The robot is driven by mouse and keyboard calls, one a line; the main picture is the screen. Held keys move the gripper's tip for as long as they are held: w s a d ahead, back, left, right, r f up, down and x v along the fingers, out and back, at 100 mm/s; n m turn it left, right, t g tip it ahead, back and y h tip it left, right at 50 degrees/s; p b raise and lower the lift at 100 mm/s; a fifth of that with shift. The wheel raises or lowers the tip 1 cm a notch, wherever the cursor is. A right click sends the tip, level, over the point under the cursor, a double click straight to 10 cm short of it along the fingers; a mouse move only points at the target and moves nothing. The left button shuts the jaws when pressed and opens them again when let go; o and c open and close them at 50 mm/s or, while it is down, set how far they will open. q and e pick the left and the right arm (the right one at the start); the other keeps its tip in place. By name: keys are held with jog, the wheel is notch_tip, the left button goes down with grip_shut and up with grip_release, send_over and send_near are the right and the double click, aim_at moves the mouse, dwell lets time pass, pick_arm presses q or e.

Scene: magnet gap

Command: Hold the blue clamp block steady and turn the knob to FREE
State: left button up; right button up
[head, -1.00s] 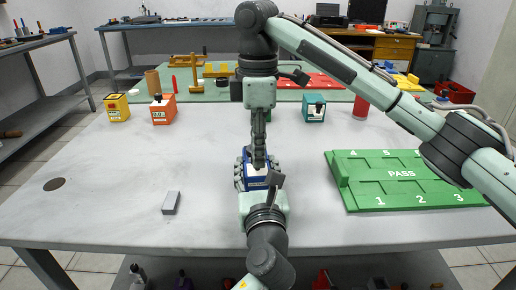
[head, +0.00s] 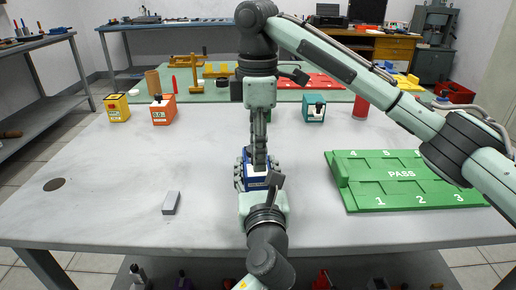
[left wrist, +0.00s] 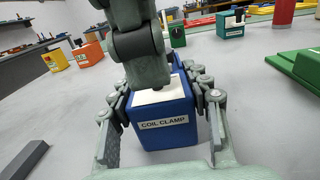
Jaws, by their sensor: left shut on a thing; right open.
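The blue clamp block (head: 254,184) stands upright on the pale table in the head view. In the left wrist view its front label reads COIL CLAMP (left wrist: 164,123), and its top carries a pale plate. My left gripper (head: 257,173) is shut on the block, one finger along each side. My right gripper (head: 259,163) points straight down over the block's top and is open. In the left wrist view the right gripper's fingers (left wrist: 158,84) cover the middle of the top. The knob and its markings are hidden behind them, so I cannot tell its setting or whether the fingers touch it.
A green PASS tray (head: 402,174) lies to the right. A small grey block (head: 171,203) lies at the front left. Yellow (head: 117,108), orange (head: 164,110) and teal (head: 314,109) blocks and a red cylinder (head: 361,107) stand behind. The table's left middle is clear.

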pick_arm(q)
jog(key=shift+f, duration=0.15)
pick_arm(e)
notch_tip(320, 180, up, 12)
dwell(0.5)
pick_arm(q)
jog(key=o, duration=1.4)
